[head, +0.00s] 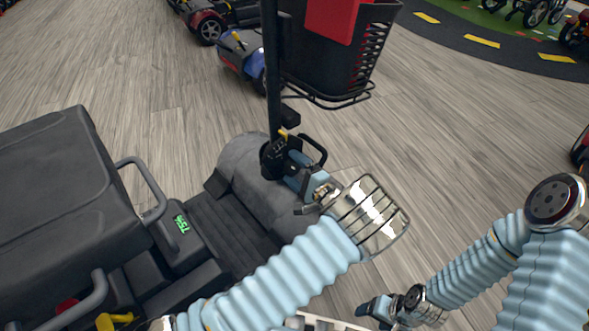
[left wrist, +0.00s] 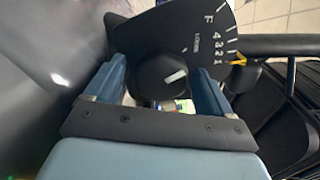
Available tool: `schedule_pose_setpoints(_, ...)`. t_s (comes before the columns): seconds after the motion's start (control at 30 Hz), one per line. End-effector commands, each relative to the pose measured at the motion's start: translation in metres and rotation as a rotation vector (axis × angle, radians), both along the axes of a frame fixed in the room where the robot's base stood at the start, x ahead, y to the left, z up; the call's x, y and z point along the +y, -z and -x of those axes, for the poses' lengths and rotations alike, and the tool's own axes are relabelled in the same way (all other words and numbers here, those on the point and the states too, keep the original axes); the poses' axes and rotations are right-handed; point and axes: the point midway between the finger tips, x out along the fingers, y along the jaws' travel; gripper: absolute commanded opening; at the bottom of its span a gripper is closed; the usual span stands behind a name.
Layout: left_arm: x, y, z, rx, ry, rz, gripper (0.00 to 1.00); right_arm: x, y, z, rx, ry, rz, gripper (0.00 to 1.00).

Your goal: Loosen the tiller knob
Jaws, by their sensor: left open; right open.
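The tiller knob (left wrist: 172,80) is a dark round knob with a white mark, on a black plate printed with "LOOSE" and a scale of marks. My left gripper (left wrist: 158,88) is open, its two blue fingers on either side of the knob; I cannot tell whether they touch it. In the head view my left gripper (head: 298,178) is at the base of the black tiller (head: 272,75), where the knob is hidden. My right gripper (head: 376,309) is open and empty, low at the bottom, away from the scooter.
The scooter has a black seat (head: 60,190), armrests and a green display (head: 181,224). A black basket (head: 345,65) hangs on the tiller. A yellow pointer (left wrist: 240,60) is right of the knob. A blue scooter (head: 243,55) stands behind.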

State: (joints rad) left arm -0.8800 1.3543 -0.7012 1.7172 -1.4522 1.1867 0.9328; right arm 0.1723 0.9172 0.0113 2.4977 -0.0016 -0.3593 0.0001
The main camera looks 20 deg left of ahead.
Motion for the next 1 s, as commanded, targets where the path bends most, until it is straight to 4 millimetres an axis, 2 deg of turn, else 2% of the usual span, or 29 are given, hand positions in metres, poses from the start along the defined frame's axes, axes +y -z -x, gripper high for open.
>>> schedule_pose_setpoints(0.17, -0.024, -0.002, 0.015, 0.001, 0.004, -0.001, 0.83, 0.0, -0.006, 0.0, 0.001, 0.0, 0.0, 0.71)
schedule_pose_setpoints(0.4, -0.073, -0.001, 0.05, 0.001, 0.005, 0.0, 0.83, 0.0, -0.014, 0.001, 0.002, -0.002, 0.0, 0.71)
schedule_pose_setpoints(0.6, -0.102, -0.001, 0.07, 0.001, 0.004, 0.001, 0.83, 0.0, -0.017, 0.001, 0.003, -0.002, -0.001, 0.71)
schedule_pose_setpoints(0.77, -0.111, 0.0, 0.077, 0.0, 0.001, 0.0, 0.83, 0.0, -0.018, 0.001, 0.004, -0.003, -0.001, 0.71)
schedule_pose_setpoints(1.0, -0.112, 0.001, 0.078, 0.0, 0.001, 0.0, 0.83, 0.0, -0.018, 0.001, 0.004, -0.003, -0.001, 0.71)
